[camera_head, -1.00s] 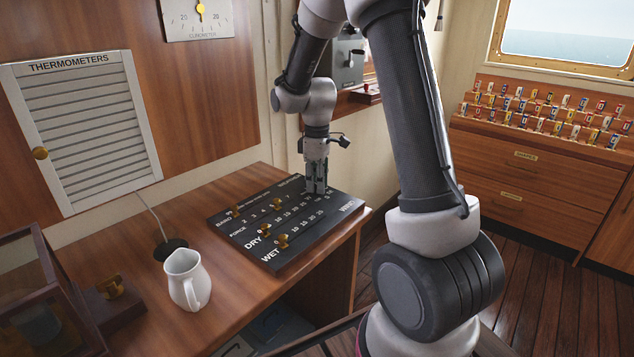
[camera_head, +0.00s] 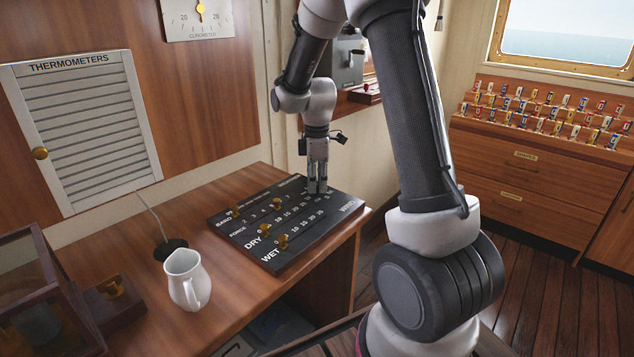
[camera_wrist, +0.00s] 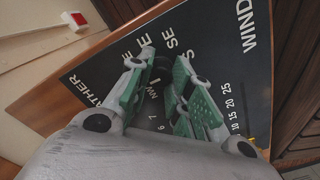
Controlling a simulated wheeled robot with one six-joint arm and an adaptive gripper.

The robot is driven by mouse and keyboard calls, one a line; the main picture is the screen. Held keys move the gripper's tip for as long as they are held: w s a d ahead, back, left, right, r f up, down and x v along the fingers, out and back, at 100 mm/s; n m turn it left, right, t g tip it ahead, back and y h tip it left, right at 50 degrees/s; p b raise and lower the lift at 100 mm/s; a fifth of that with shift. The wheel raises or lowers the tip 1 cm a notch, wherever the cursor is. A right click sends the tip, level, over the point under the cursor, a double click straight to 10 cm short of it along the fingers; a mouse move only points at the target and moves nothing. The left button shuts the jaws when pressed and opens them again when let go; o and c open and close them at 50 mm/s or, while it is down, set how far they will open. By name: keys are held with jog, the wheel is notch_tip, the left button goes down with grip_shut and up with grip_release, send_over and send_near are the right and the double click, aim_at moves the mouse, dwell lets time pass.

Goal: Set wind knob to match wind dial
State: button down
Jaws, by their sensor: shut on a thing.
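The black weather board (camera_head: 335,232) lies on the wooden desk, with white rows of text and several brass knobs (camera_head: 277,204) standing on its left part. My gripper (camera_head: 317,190) points straight down at the board's far right part. In the wrist view, its green-padded fingers (camera_wrist: 163,62) close over a ring of compass letters near the large WIND label (camera_wrist: 246,25). The fingers are shut on the wind knob, which they hide. I cannot read its setting. I cannot make out a wind dial in either view.
A white jug (camera_head: 187,280) stands on the desk (camera_head: 130,235), left of the board. A glass-sided case (camera_head: 45,295) is at the lower left. A clinometer (camera_head: 198,18) and louvred thermometer cabinet (camera_head: 85,130) are on the wall. A flag rack (camera_head: 545,115) stands at right.

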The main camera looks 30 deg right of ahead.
aim_at(317, 184)
jog(key=c, duration=1.3)
grip_release()
jog(key=shift+o, duration=0.2)
jog(key=shift+r, duration=0.1)
notch_tip(317, 184, up, 12)
